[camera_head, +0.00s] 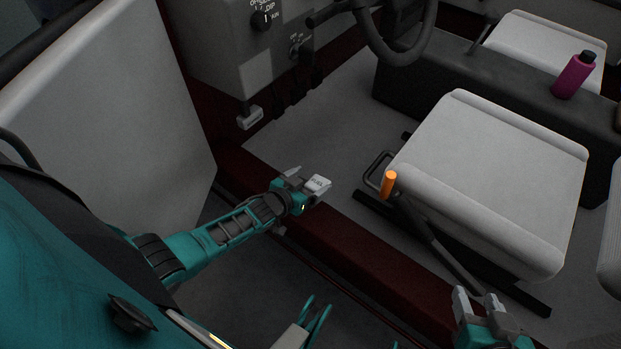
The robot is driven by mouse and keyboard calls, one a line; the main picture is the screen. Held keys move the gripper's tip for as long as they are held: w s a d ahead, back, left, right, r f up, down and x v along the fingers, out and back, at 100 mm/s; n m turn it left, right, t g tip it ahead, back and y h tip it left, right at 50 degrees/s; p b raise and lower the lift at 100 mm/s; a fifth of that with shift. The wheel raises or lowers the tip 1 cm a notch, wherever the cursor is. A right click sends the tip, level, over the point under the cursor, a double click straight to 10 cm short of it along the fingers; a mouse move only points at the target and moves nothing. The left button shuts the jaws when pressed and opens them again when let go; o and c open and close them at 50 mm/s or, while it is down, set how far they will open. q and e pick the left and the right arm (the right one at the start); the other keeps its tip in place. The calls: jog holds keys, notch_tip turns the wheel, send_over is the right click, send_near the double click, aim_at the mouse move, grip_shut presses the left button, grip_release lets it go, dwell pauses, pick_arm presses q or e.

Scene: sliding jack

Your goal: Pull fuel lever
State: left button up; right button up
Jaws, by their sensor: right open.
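A lever with an orange grip (389,183) and a dark shaft stands beside the front seat. A small grey handle (250,119) hangs under the dashboard panel. No label shows which of the two is the fuel lever. My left gripper (305,180) is over the door sill, left of the orange grip and below and right of the grey handle. Its fingers look apart, with nothing between them. My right gripper (478,303) is at the lower right, near the lower end of the orange-tipped lever. It is open and empty. Neither gripper visibly touches either handle.
The grey seat (490,175) stands right of the orange-tipped lever. The steering wheel (395,35) and dashboard panel (235,45) are at the top. An open door (105,115) is at left. A magenta bottle (573,75) stands on the console. Floor between dashboard and seat is clear.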

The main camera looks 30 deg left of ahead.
pick_arm(q)
jog(key=p+v, duration=0.7)
jog(key=v, duration=0.4)
pick_arm(e)
notch_tip(320, 180, up, 7)
jog(key=shift+s+d, duration=0.15)
jog(key=shift+d, duration=0.15)
jog(key=shift+a, duration=0.1)
